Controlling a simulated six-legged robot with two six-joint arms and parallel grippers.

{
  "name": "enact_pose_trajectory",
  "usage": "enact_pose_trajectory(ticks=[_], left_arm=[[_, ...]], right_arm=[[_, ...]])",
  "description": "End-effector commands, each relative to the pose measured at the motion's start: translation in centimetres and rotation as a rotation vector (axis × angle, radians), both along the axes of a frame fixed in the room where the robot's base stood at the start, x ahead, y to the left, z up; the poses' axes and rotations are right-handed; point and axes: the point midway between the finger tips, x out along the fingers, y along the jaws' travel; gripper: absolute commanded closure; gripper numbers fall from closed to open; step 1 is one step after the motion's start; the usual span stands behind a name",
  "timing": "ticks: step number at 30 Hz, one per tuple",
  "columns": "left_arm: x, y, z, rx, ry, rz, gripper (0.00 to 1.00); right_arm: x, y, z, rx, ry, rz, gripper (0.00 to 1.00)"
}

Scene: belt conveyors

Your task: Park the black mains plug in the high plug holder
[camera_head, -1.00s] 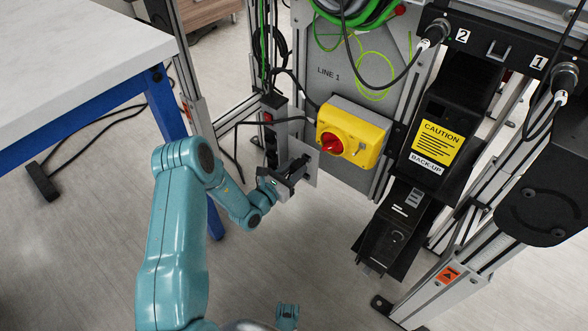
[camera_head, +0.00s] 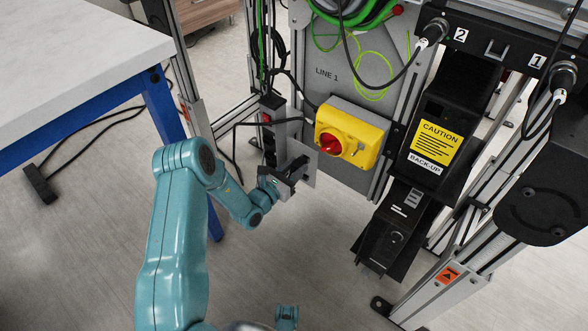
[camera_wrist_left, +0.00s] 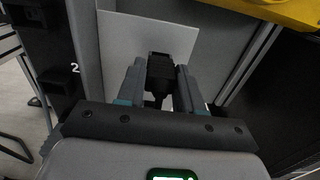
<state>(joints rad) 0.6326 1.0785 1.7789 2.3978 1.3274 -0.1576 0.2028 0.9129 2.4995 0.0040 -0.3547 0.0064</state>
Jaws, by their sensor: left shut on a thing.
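My left gripper (camera_head: 298,166) is in front of a pale plate beside the black socket strip (camera_head: 268,138). In the left wrist view, its two fingers (camera_wrist_left: 160,82) are shut on the black mains plug (camera_wrist_left: 159,69). The plug's body lies between the fingertips, in front of the pale plate (camera_wrist_left: 150,33); its cable end points back toward the gripper. I cannot tell whether the plug touches the plate. In the head view the plug is too small and covered to make out. I cannot pick out the high plug holder with certainty.
A yellow box with a red rotary switch (camera_head: 345,136) sits just right of the gripper. A black unit with a caution label (camera_head: 437,142) is farther right. A white-topped table (camera_head: 75,55) is at left. Cables hang behind the strip.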

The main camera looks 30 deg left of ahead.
Motion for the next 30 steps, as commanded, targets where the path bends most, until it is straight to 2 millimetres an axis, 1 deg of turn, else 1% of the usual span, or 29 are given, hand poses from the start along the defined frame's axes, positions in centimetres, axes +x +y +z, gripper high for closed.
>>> enact_pose_trajectory(ticks=[9,10,11,12,22,23,26,29,30], left_arm=[[0.3,0.0,0.0,0.0,-0.001,0.0,1.0],[0.3,0.0,0.0,0.0,-0.001,0.0,0.58],[0.3,0.0,0.0,0.0,-0.001,0.0,0.48],[0.3,0.0,0.0,0.0,-0.001,0.0,0.35],[0.2,0.0,0.0,0.0,0.0,0.0,0.34],[0.0,0.0,0.1,0.0,0.001,0.0,0.34],[-1.3,0.2,0.2,-0.001,0.003,0.001,0.34],[-3.6,0.5,0.3,-0.003,0.005,0.004,0.34],[-4.7,0.5,0.4,-0.004,0.005,0.003,0.34]], right_arm=[[0.0,0.0,-0.1,0.0,0.0,0.0,1.0],[0.0,0.0,-0.1,0.0,0.0,0.0,1.0],[0.0,0.0,-0.1,0.0,0.0,0.0,1.0],[0.0,0.0,-0.1,0.0,0.0,0.0,1.0],[0.1,0.0,-0.1,-0.001,-0.005,-0.002,1.0],[0.2,0.0,0.1,-0.001,-0.005,-0.001,1.0],[0.0,0.0,0.7,0.0,-0.002,0.002,1.0],[-0.2,0.2,1.6,0.002,0.003,0.008,1.0],[-0.3,0.3,2.0,0.002,0.005,0.01,1.0]])
